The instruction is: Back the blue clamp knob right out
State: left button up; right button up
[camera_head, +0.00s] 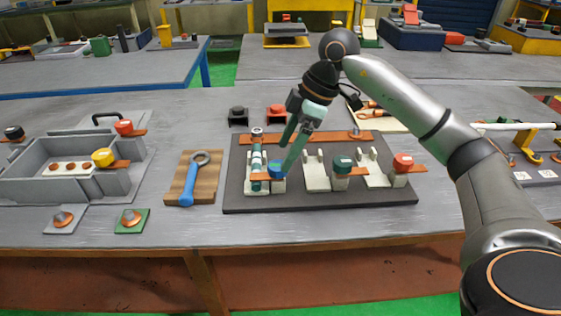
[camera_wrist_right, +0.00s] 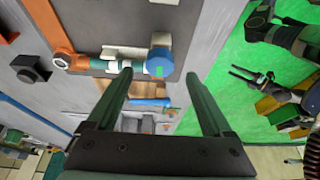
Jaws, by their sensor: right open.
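The fingers look empty, and I cannot tell whether either touches the knob. My left gripper is in neither view.
A green knob (camera_head: 342,163) and a red knob (camera_head: 402,162) stand to the right on the same plate. A blue-handled ring tool (camera_head: 189,188) lies on a wooden board to the left. A grey tray (camera_head: 47,187) with a yellow knob (camera_head: 103,157) is farther left.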

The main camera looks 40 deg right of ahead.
aim_at(278, 165)
jog(key=shift+x, duration=1.8)
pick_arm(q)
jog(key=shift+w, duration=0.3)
pick_arm(e)
grip_shut()
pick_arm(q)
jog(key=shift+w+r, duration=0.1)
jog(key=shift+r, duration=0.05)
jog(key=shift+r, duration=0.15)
